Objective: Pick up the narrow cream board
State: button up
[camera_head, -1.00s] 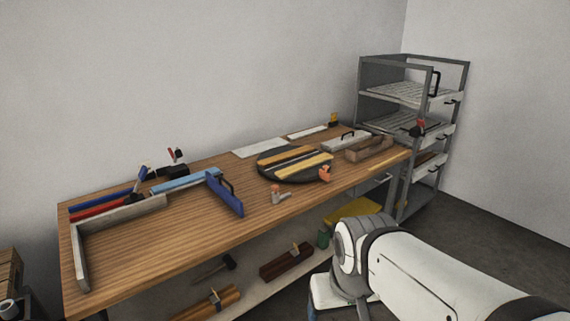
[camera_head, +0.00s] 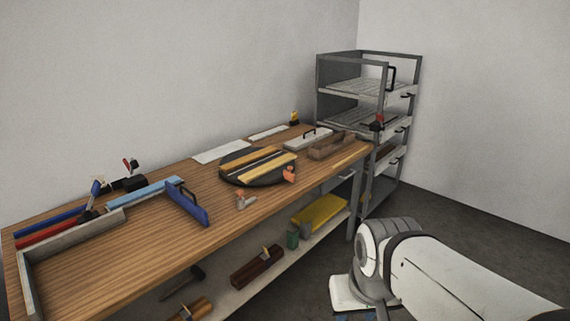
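A narrow off-white board (camera_head: 267,132) lies flat at the back of the bench, right of a wider white panel (camera_head: 222,151). A round dark turntable (camera_head: 236,180) nearer the middle carries a golden strip (camera_head: 249,159) and a pale yellow strip (camera_head: 268,167), with a thin dark strip between them. I cannot tell for certain which of these pale pieces is the narrow cream board. My arm shows at the lower right, off the front of the bench. My gripper is not in view.
A long wooden bench (camera_head: 120,260) runs along the wall. A blue-handled tool (camera_head: 187,204), a small orange clamp (camera_head: 289,174) and a wooden box (camera_head: 331,146) are on it. A grey rack (camera_head: 366,90) stands at its right end. Open floor lies to the right.

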aim_at(247, 177)
jog(key=z, duration=0.85)
jog(key=i, duration=2.15)
jog(key=u, duration=2.25)
jog(key=i, duration=1)
jog(key=z, duration=0.05)
